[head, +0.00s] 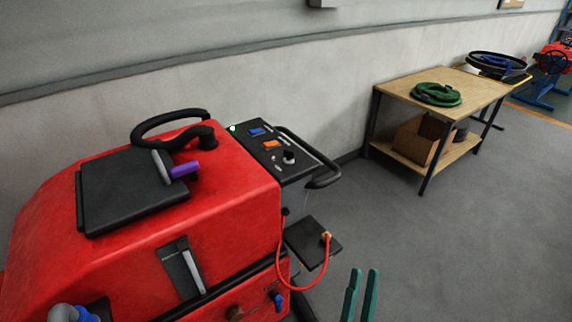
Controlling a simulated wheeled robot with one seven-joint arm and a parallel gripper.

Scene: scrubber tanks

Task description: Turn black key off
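A red scrubber machine (235,175) fills the left of the head view. A black control panel (262,138) sits on its rear, beside a dark handle bar. On the panel are a blue switch (256,132), an orange switch (271,144) and a small black knob or key (289,158) with a pale mark. It is too small to tell its exact setting. A green light (233,127) shows at the panel's far corner. My gripper (364,271) shows two green fingers at the bottom edge, apart with nothing between them. It is apart from the panel, below and right of it.
A black handle bar (325,179) curves along the panel's right side. A red hose (325,262) loops from a dark plate (305,238) below it. A wooden table (395,88) with a green coiled hose (436,94) stands at back right. Grey floor at right is clear.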

